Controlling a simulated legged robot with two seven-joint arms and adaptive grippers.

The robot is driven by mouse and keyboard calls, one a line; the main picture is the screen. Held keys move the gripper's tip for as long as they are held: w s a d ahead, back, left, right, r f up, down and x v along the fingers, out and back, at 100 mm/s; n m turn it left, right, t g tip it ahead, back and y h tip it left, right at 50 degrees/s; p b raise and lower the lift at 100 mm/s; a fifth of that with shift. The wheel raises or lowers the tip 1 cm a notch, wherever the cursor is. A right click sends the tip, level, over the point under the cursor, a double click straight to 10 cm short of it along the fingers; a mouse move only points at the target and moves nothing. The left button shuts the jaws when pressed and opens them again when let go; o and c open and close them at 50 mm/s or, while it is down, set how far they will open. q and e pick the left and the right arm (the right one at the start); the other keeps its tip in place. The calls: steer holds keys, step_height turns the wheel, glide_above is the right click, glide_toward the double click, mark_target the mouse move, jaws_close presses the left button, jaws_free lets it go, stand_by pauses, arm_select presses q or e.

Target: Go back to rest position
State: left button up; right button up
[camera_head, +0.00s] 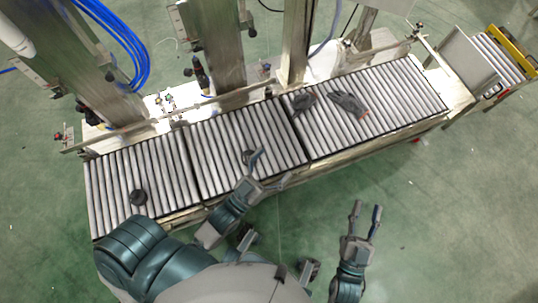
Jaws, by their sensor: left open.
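My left gripper (275,164) is open and empty at the front edge of the roller conveyor (222,140), with its fingers spread and one reaching over the rollers. A small dark part (247,157) lies on the rollers just beside that finger; I cannot tell if they touch. My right gripper (367,206) is open and empty over the green floor, in front of the conveyor and clear of it. Its two fingers point away from me.
A dark round part (138,197) sits on the left conveyor section. Two dark parts, one smaller (302,101) and one longer (348,104), lie on the right section. Metal columns (212,50) stand behind. Green floor (440,220) is clear at right.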

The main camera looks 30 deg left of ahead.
arm_select(q)
steer(key=shift+s+a+r+t+y, duration=0.15)
steer(key=shift+s+a+r+t, duration=0.15)
steer(key=shift+r, duration=0.2)
steer(key=shift+s+a+r+t+y, duration=0.15)
steer(key=shift+s+a+r+t, duration=0.1)
steer(key=shift+s+r, duration=0.15)
